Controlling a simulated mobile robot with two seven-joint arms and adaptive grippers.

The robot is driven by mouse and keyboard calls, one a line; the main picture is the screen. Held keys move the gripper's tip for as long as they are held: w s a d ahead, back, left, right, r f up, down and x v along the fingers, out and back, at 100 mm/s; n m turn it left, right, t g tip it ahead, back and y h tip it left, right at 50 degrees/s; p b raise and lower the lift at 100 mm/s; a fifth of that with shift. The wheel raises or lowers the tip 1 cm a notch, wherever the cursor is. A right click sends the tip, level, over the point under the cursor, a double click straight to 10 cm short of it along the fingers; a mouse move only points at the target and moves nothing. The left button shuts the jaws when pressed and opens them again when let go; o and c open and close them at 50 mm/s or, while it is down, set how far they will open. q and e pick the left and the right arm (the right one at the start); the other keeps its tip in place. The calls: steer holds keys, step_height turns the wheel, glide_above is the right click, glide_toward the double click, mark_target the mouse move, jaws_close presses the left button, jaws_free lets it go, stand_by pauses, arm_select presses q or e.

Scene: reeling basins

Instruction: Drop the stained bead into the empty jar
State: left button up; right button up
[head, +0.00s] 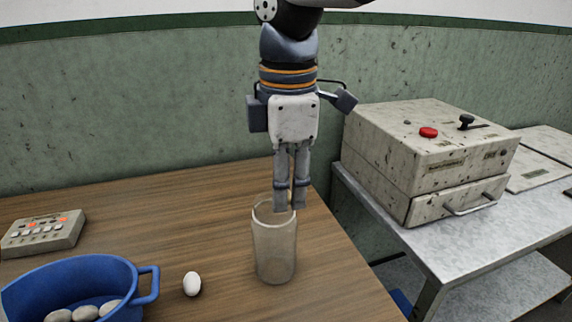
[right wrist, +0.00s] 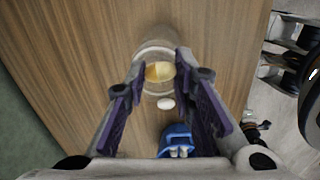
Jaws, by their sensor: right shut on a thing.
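The clear glass jar (head: 274,250) stands upright on the wooden table. My right gripper (head: 284,207) points down with its fingertips at the jar's mouth. In the right wrist view, the fingers (right wrist: 161,68) are shut on the stained bead (right wrist: 160,72), which is cream and amber. The bead shows against the mouth of the jar (right wrist: 156,46). In the head view the bead is hidden by the fingers and rim. My left gripper is not in view.
A white egg-shaped bead (head: 192,284) lies on the table left of the jar. A blue basin (head: 120,270) holds several pale beads. A keypad box (head: 42,235) sits behind it. A grey machine (head: 430,150) with a red button stands on the metal table (head: 440,245) at right.

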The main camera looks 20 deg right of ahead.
steer(key=o, duration=0.7)
steer(key=r, duration=1.2)
steer(key=shift+s, duration=0.3)
steer(key=shift+f, duration=0.1)
